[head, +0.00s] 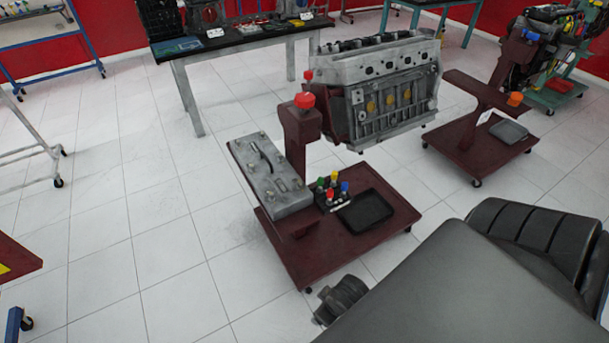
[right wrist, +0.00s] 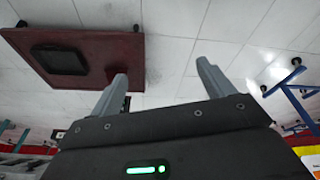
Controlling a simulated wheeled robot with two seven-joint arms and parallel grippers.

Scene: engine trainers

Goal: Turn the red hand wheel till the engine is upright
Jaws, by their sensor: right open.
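The red hand wheel (head: 305,100) sits on top of the dark red post of an engine stand (head: 298,135), left of the engine. The grey engine block (head: 385,90) hangs on that stand, its long ribbed side with yellow round plugs facing me. It looks slightly tilted, but I cannot tell its exact angle. My right gripper (right wrist: 162,70) is open and empty in the right wrist view, its two grey fingers apart over the tiled floor. It is not near the hand wheel there. My left gripper is not in view.
A workbench (head: 225,42) stands behind; another engine stand (head: 475,135) stands at right.

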